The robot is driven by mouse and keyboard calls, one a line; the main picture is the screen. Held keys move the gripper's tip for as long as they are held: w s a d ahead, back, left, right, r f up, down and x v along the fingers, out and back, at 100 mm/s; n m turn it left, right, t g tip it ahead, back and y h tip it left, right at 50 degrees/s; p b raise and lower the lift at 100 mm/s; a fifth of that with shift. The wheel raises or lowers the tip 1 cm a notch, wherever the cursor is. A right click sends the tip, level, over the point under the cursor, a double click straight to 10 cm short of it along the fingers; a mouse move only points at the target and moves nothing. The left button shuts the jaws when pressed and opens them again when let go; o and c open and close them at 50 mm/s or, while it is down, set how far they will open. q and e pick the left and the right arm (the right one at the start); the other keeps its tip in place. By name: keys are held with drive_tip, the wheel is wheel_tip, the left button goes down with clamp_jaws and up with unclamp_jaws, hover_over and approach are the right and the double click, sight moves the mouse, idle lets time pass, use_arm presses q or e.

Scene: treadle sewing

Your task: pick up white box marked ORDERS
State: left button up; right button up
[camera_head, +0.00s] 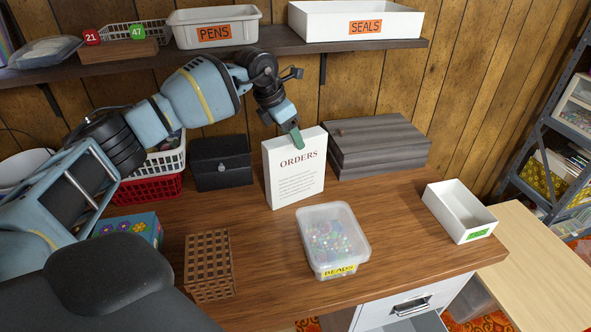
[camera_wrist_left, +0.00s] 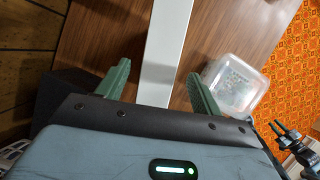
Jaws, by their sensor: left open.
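The white box marked ORDERS (camera_head: 295,178) stands upright on the wooden desk, its printed face toward the head camera. My left gripper (camera_head: 292,135) is at the box's top edge, reaching down from the upper left. In the left wrist view the box (camera_wrist_left: 163,40) shows as a narrow white strip running between the two green fingers of my open left gripper (camera_wrist_left: 160,82). There is a gap on each side of the strip. What seems to be my right gripper (camera_wrist_left: 284,131) shows small at the right edge of that view; its opening is unclear.
A grey wooden box (camera_head: 378,147) stands right beside the ORDERS box, and a black box (camera_head: 221,163) stands to its left. A clear beads tub (camera_head: 333,240) is in front. A shelf with a PENS bin (camera_head: 214,27) and a SEALS box (camera_head: 356,20) hangs above.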

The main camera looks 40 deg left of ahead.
sight(295, 147)
use_arm(q)
drive_tip(key=shift+x, duration=2.55)
drive_tip(key=shift+s+a+f, duration=0.1)
drive_tip(key=shift+a+f, duration=0.05)
drive_tip(key=shift+f, duration=0.15)
clamp_jaws()
